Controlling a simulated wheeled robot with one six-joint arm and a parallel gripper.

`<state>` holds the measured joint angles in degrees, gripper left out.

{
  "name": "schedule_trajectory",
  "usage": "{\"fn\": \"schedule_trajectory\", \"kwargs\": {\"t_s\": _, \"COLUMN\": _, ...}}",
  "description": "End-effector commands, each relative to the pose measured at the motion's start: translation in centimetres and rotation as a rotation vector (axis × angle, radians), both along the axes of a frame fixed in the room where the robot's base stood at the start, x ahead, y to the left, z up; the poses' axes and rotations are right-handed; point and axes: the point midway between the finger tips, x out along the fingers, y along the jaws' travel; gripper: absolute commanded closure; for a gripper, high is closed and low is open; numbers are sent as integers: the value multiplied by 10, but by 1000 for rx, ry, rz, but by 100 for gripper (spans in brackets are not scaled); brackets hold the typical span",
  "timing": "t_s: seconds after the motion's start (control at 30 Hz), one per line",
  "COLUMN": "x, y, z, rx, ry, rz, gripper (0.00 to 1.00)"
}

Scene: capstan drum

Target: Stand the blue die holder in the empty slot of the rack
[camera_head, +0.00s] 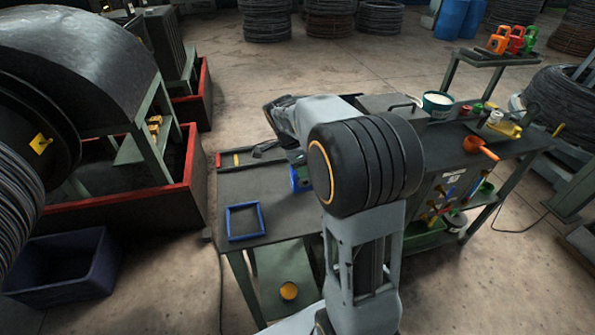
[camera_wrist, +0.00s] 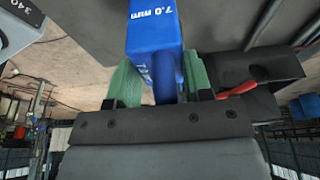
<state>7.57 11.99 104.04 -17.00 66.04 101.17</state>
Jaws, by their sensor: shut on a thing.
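The blue die holder (camera_wrist: 154,32), marked "7.0 mm", is held between the green-padded fingers of my gripper (camera_wrist: 163,78) in the wrist view. In the head view a small part of the blue die holder (camera_head: 299,179) shows beside my arm, over the workbench; my arm hides most of the gripper. Orange (camera_head: 498,40), red (camera_head: 515,38) and green (camera_head: 529,40) die holders stand in a row on a small stand (camera_head: 497,58) at the far right, apparently the rack. I cannot make out its empty slot from here.
A blue square frame (camera_head: 245,221) lies on the workbench (camera_head: 222,190) at its left front. A red-edged trough (camera_head: 120,208) with the big drum stands left.

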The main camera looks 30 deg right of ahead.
Motion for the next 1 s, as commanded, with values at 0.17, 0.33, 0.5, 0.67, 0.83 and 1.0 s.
{"fn": "schedule_trajectory", "kwargs": {"t_s": 0.17, "x": -10, "y": 2, "z": 25, "rx": -2, "ry": -9, "rz": 1, "gripper": 100}}
{"fn": "schedule_trajectory", "kwargs": {"t_s": 0.33, "x": -35, "y": 7, "z": 54, "rx": -2, "ry": -10, "rz": 1, "gripper": 100}}
{"fn": "schedule_trajectory", "kwargs": {"t_s": 0.5, "x": -65, "y": 13, "z": 77, "rx": -2, "ry": -10, "rz": 2, "gripper": 100}}
{"fn": "schedule_trajectory", "kwargs": {"t_s": 0.67, "x": -94, "y": 18, "z": 90, "rx": -1, "ry": -8, "rz": 2, "gripper": 100}}
{"fn": "schedule_trajectory", "kwargs": {"t_s": 0.83, "x": -116, "y": 23, "z": 101, "rx": 0, "ry": -7, "rz": 2, "gripper": 100}}
{"fn": "schedule_trajectory", "kwargs": {"t_s": 1.0, "x": -128, "y": 25, "z": 111, "rx": -1, "ry": -6, "rz": 12, "gripper": 100}}
